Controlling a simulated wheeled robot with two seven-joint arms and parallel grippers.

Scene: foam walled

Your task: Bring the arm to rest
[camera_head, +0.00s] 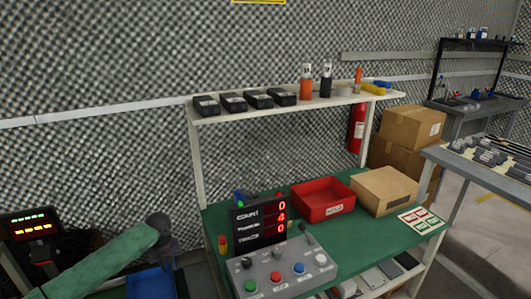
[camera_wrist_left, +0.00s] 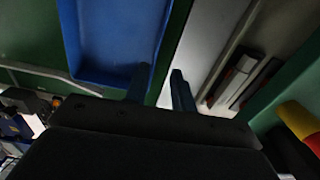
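My left arm (camera_head: 112,262) comes in from the left in a green sleeve, low in the head view, and ends near a dark grey wrist joint (camera_head: 160,222). Its fingertips cannot be made out there. In the left wrist view my left gripper (camera_wrist_left: 158,80) shows two dark blue fingers with a gap between them and nothing held. A blue bin (camera_wrist_left: 112,45) lies beyond the fingers, up and to the left; it also shows in the head view (camera_head: 150,284) below the wrist. My right gripper is not in view.
A green workbench holds a red bin (camera_head: 322,200), a cardboard box (camera_head: 384,190), a counter display (camera_head: 262,222) and a button panel (camera_head: 275,275). A shelf (camera_head: 225,115) above carries black cases and bottles. A yellow and red object (camera_wrist_left: 299,122) is near the gripper's right side.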

